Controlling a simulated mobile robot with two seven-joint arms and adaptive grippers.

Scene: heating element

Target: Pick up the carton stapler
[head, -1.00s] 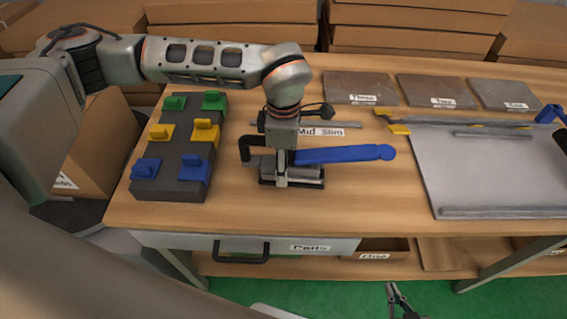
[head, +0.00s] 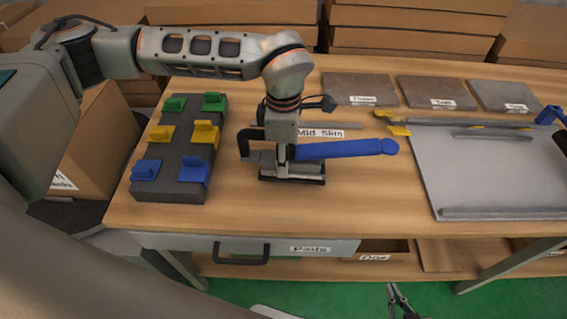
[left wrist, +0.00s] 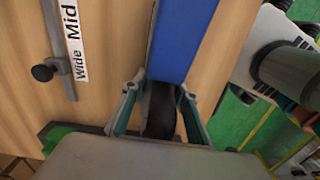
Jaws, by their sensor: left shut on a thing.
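The carton stapler (head: 345,150) has a long blue handle pointing right, a black grip at its left end and a grey-black base. It is at the middle of the workbench in the head view. My left gripper (head: 283,162) comes down on it from above and is shut on it. In the left wrist view the fingers (left wrist: 160,112) sit either side of a dark part of the stapler, beside the blue handle (left wrist: 184,40). Whether its base touches the bench is hard to tell. My right gripper (head: 396,297) is low at the bottom edge, empty; its finger gap is unclear.
A dark block (head: 172,180) with green, yellow and blue pieces stands left of the stapler. A "Mid Slim" label (head: 320,133) lies behind it. Brown plates (head: 437,92) and a grey metal panel (head: 490,170) are to the right. The front bench strip is clear.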

